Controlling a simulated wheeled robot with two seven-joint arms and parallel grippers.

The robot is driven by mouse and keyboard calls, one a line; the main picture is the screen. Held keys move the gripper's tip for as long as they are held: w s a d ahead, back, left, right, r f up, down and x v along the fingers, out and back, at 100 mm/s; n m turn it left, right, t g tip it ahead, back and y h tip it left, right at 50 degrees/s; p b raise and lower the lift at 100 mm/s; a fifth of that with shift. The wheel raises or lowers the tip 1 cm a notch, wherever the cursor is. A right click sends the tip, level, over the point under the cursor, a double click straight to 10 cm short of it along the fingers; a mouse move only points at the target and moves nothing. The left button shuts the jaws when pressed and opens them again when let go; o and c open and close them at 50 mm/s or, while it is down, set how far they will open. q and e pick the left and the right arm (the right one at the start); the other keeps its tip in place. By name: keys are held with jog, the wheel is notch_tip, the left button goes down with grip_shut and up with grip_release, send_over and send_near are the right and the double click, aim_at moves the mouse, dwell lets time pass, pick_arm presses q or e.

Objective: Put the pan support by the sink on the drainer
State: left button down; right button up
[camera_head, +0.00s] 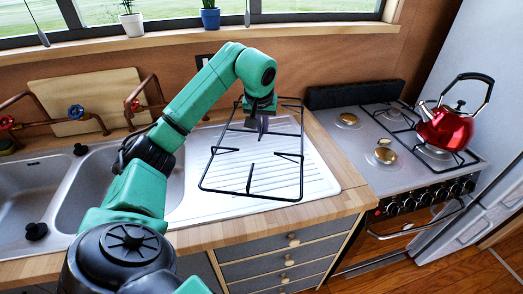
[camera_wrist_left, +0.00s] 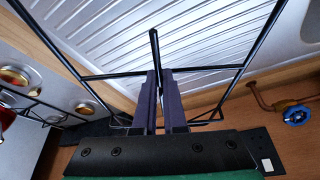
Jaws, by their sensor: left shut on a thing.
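The pan support (camera_head: 250,194) is a black wire frame with inward prongs. In the head view it lies across the ribbed metal drainer (camera_head: 322,184), right of the sink basins. My left gripper (camera_head: 257,122) is at its far side, shut on one of its bars. In the left wrist view the purple fingers (camera_wrist_left: 160,98) close around a prong of the pan support (camera_wrist_left: 154,48), with the ribbed drainer (camera_wrist_left: 205,28) behind it. I cannot tell whether the frame touches the drainer or hangs just above it. My right gripper is not in view.
The sink (camera_head: 85,204) is on the left, with copper taps and a cutting board (camera_head: 92,98) behind. The stove (camera_head: 385,145) on the right carries a red kettle (camera_head: 445,127). Plant pots stand on the windowsill (camera_head: 170,28). The drainer holds nothing else visible.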

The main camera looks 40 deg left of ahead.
aim_at(261, 134)
pick_arm(q)
notch_tip(261, 134, down, 8)
jog(key=shift+d+r, duration=0.1)
jog(key=shift+r, duration=0.15)
jog(key=shift+f, duration=0.4)
jog(key=c, duration=1)
grip_release()
jog(key=shift+s, duration=0.1)
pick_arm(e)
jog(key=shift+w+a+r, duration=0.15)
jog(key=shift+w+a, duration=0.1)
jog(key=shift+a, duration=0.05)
pick_arm(q)
jog(key=shift+r, duration=0.4)
jog(key=v, duration=1.1)
jog(key=shift+s+d+r, duration=0.1)
jog(key=shift+s+d, duration=0.05)
jog(key=shift+s, duration=0.05)
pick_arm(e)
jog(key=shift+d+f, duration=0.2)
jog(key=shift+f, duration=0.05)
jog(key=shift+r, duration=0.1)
